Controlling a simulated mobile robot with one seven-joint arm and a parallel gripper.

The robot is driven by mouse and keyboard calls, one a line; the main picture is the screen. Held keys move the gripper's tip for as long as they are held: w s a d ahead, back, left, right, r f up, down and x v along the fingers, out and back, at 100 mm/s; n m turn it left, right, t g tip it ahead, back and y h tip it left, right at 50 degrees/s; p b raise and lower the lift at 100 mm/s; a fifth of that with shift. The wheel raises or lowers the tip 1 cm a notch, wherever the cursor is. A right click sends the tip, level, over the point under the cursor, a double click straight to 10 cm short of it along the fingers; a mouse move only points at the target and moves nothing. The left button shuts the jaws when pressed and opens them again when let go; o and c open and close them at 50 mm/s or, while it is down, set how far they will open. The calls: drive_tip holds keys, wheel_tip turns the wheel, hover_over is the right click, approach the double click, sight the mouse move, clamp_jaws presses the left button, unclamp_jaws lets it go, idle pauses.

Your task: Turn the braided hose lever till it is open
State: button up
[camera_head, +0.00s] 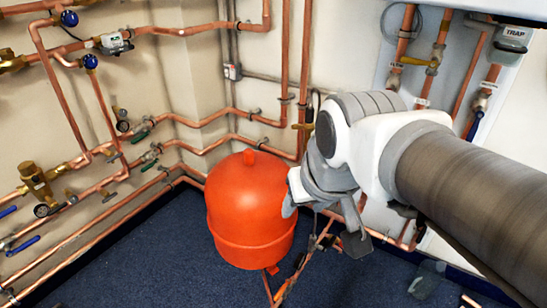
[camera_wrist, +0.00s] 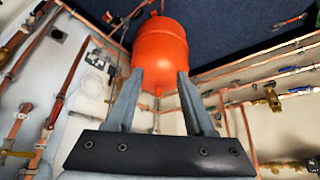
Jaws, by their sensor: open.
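I cannot tell for certain which fitting is the braided hose lever. A copper pipe with small fittings (camera_head: 300,262) runs low beside the orange tank, partly hidden behind my arm, and no lever on it is clear. My gripper (camera_wrist: 160,73) is open and empty, its two grey fingers apart. The orange tank (camera_head: 250,212) shows beyond the fingertips in the wrist view (camera_wrist: 158,42), with no clear contact. In the head view my wrist covers the area just right of the tank, and the fingers are hard to make out there.
Copper pipes line the left wall, with blue levers (camera_head: 22,246) and a green lever (camera_head: 140,136). A yellow lever (camera_head: 416,61) and a blue lever (camera_head: 474,125) are on the right panel. The blue floor (camera_head: 165,265) is clear left of the tank.

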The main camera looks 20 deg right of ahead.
drive_tip(key=w+d+f+m+p, duration=0.1)
drive_tip(key=w+d, duration=0.2)
drive_tip(key=w, duration=0.6)
drive_tip(key=w+d+f+m+p, duration=0.1)
drive_tip(key=w+d+p, duration=0.15)
drive_tip(key=w, duration=0.55)
drive_tip(key=m+h+p, duration=0.2)
drive_tip(key=m+p, duration=0.3)
drive_tip(key=m, duration=0.3)
hover_over(332, 240)
drive_tip(key=s+a, duration=0.3)
drive_tip(key=s, duration=0.5)
wheel_tip(332, 240, down, 47)
drive_tip(key=shift+g, duration=0.4)
drive_tip(key=b+x, duration=0.7)
drive_tip(key=x, duration=0.8)
drive_tip(key=shift+w+b, duration=0.15)
drive_tip(key=shift+b, duration=0.25)
drive_tip(key=shift+w+d+f+b, duration=0.2)
drive_tip(key=shift+w+f+b, duration=0.2)
drive_tip(key=shift+f+b, duration=0.15)
